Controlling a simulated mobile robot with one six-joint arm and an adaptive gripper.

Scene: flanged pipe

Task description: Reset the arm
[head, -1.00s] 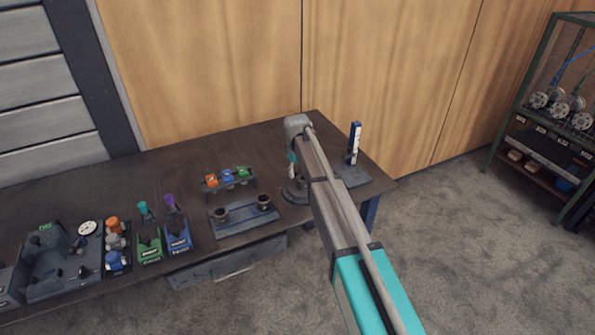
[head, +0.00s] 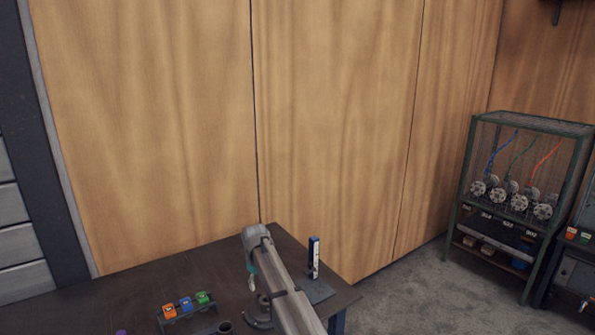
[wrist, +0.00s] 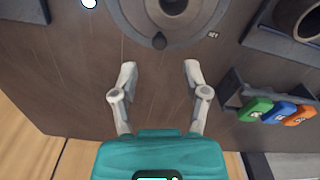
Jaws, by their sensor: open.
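My gripper (wrist: 158,78) is open and empty in the wrist view, its two pale fingers apart above the dark table (wrist: 75,105). A grey round flange with a dark central opening (wrist: 178,7) lies beyond the fingertips, partly cut off by the top edge. In the head view my arm reaches over the table, and my gripper (head: 251,281) points down near the round grey base (head: 258,312). My arm hides part of that base.
A rack holds orange, blue and green blocks (head: 187,304); it also shows at right in the wrist view (wrist: 271,111). A blue and white upright piece (head: 314,258) stands right of my arm. A wire-fronted shelf (head: 515,200) stands on the floor at right.

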